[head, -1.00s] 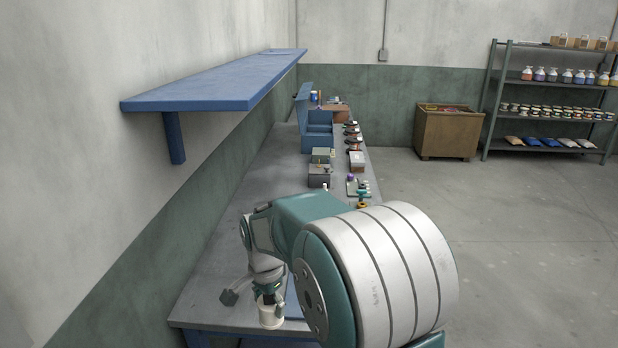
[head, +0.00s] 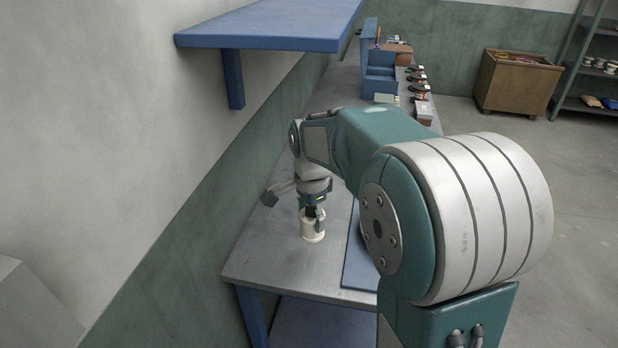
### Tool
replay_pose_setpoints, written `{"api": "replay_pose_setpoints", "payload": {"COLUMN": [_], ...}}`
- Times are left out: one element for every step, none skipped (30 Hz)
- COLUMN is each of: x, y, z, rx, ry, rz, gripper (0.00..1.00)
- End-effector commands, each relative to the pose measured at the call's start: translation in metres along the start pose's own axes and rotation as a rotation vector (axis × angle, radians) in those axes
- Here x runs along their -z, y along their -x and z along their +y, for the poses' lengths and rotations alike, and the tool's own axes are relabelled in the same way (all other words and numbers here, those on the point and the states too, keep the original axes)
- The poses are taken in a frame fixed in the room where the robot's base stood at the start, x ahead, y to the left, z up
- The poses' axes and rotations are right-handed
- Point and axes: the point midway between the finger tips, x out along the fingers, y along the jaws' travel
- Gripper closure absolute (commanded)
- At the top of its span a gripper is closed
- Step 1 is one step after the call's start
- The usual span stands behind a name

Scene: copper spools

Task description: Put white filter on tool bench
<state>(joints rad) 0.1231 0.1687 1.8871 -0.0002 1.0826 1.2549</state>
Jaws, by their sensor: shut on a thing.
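The white filter (head: 312,229) is a small off-white cylinder at the near left end of the grey tool bench (head: 262,262). My gripper (head: 313,211) points down from above and is shut on the filter. The filter's lower end is at or very near the bench top; I cannot tell whether it touches. My own arm covers much of the bench to the right.
A blue mat (head: 358,262) lies on the bench right of the filter. A blue shelf (head: 275,26) hangs on the wall above. A blue toolbox (head: 378,75) and small parts stand farther along. A wooden crate (head: 515,85) is on the floor. Bare bench surrounds the filter.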

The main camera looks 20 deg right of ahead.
Motion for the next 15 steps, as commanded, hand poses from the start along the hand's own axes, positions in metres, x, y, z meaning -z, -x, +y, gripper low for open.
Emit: {"api": "replay_pose_setpoints", "payload": {"x": [-0.002,-0.004,-0.006,-0.007,-0.009,-0.011,-0.012,-0.013,-0.015,-0.017,-0.018,-0.020,-0.021,-0.022,-0.024], "y": [-0.005,-0.008,-0.012,-0.015,-0.018,-0.021,-0.024,-0.027,-0.031,-0.034,-0.036,-0.040,-0.044,-0.050,-0.057], "z": [-0.008,-0.013,-0.022,-0.028,-0.035,-0.043,-0.049,-0.055,-0.063,-0.069,-0.075,-0.083,-0.088,-0.091,-0.097], "rx": [-0.003,-0.004,-0.004,-0.003,-0.003,-0.003,-0.003,-0.003,-0.003,-0.003,-0.003,-0.003,-0.003,-0.005,-0.006], "ry": [0.003,0.003,0.004,0.004,0.004,0.004,0.004,0.004,0.004,0.003,0.003,0.004,0.003,0.003,0.002], "rz": [-0.001,-0.001,-0.001,-0.001,-0.001,-0.001,-0.001,-0.001,-0.001,-0.001,-0.001,-0.001,-0.001,-0.001,-0.001], "gripper": [0.76,0.76,0.76,0.76,0.76,0.76,0.76,0.76,0.76,0.76,0.76,0.76,0.76,0.76,0.76]}}
